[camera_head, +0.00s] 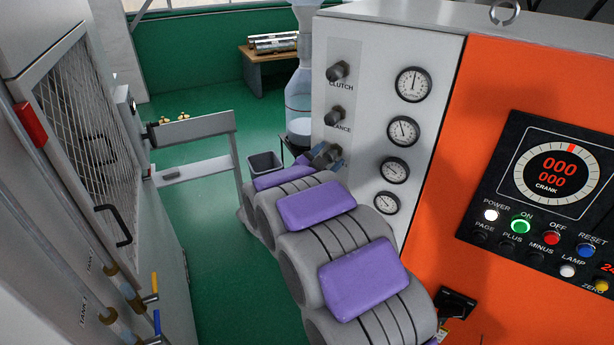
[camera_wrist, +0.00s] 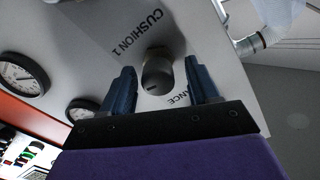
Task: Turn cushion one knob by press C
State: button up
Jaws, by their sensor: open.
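The cushion one knob (camera_wrist: 157,72) is a dark round knob on the pale press panel. My gripper (camera_wrist: 158,84) is open, with one blue finger on each side of the knob. A gap shows between each finger and the knob; depth is hard to judge. In the head view my gripper (camera_head: 330,158) is at the panel's lower left, below the balance knob (camera_head: 335,115), and largely hides the cushion one knob.
The clutch knob (camera_head: 337,71) is higher on the panel. Several gauges (camera_head: 403,131) run down its right side. An orange control panel (camera_head: 500,90) with a display and buttons stands at right. A grey mesh cabinet (camera_head: 85,130) stands at left, with green floor (camera_head: 190,215) between.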

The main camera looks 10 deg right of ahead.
jog(key=b+v, duration=0.1)
jog(key=v, duration=1.5)
dwell(1.9)
jog(key=w+a+f+n+y+b, duration=0.2)
jog(key=a+f+n+y+b, duration=0.3)
jog(key=y, duration=0.6)
jog(key=s+a+f+n+g+y+b, duration=0.2)
jog(key=s+f+n+g+y+b, duration=0.3)
jog(key=s, duration=0.4)
jog(key=s+d+f+n+g+h+b, duration=0.1)
jog(key=s+d+f+g+b, duration=0.1)
jog(key=s+d, duration=0.4)
jog(key=s+d+f+n+g+h+b, duration=0.1)
jog(key=s+d+f+g, duration=0.4)
jog(key=s, duration=1)
jog(key=s+d+f+n+g+h+b, duration=0.1)
jog(key=s+d+f, duration=0.4)
jog(key=s, duration=0.6)
jog(key=d+g+h+b, duration=0.1)
jog(key=g, duration=0.1)
jog(key=shift+s+d+n+g+h+b, duration=0.3)
jog(key=shift+s+d+g+b, duration=0.05)
jog(key=shift+d+g, duration=0.05)
